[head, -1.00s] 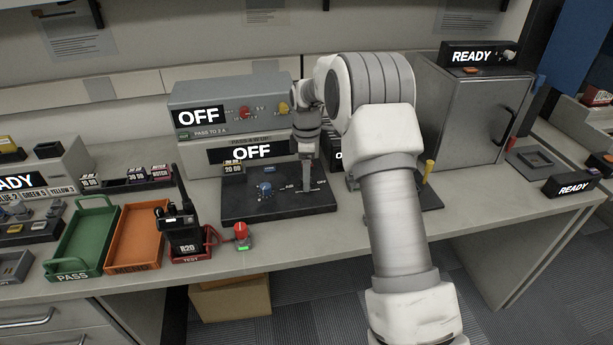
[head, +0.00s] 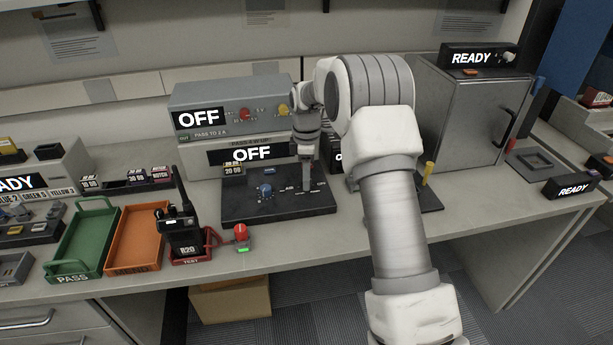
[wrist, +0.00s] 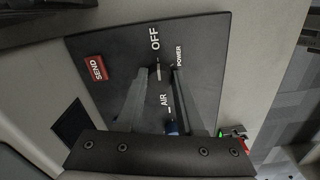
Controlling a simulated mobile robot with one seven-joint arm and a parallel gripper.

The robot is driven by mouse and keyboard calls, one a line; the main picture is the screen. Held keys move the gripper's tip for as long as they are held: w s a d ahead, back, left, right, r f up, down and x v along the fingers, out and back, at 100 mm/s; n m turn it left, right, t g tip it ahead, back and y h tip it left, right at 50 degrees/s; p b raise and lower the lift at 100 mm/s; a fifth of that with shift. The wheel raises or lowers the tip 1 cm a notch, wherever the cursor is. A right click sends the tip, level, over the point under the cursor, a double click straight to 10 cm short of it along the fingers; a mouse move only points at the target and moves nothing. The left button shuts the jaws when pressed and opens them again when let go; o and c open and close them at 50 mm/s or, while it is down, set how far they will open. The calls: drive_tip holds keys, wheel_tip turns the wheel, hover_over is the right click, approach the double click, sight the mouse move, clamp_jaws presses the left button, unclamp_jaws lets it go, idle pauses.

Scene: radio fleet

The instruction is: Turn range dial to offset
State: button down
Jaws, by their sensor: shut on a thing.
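A black control panel (head: 240,208) lies on the bench below a grey unit whose display reads OFF. My gripper (head: 307,187) points down at the panel's right part. In the wrist view, the fingers (wrist: 158,72) are a small gap apart, closed about a small control on the panel. The fingers hide most of it; a pale mark (wrist: 158,70) shows between them. Labels OFF, AIR and POWER are printed around it. I cannot read a range or offset label. A blue knob (head: 265,190) stands on the panel left of my gripper and shows in the wrist view (wrist: 171,128).
A grey unit (head: 225,98) above has a red and a yellow knob. A radio (head: 181,238), a red button (head: 240,232), an orange tray (head: 110,259) and a green tray (head: 52,272) stand left. A grey cabinet (head: 462,110) stands right. The bench's front edge is close.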

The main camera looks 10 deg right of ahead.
drive_tip(key=shift+r, duration=0.1)
drive_tip(key=m+p, duration=0.2)
drive_tip(key=m, duration=0.3)
drive_tip(key=m+p, duration=0.1)
drive_tip(key=m, duration=0.5)
drive_tip(key=shift+p, duration=0.3)
drive_tip(key=m+p, duration=0.1)
drive_tip(key=m, duration=0.5)
drive_tip(key=shift+a+m, duration=0.1)
drive_tip(key=shift+m, duration=0.3)
drive_tip(key=m+p, duration=0.1)
drive_tip(key=m, duration=0.4)
drive_tip(key=shift+m, duration=0.3)
drive_tip(key=c, duration=0.5)
unclamp_jaws()
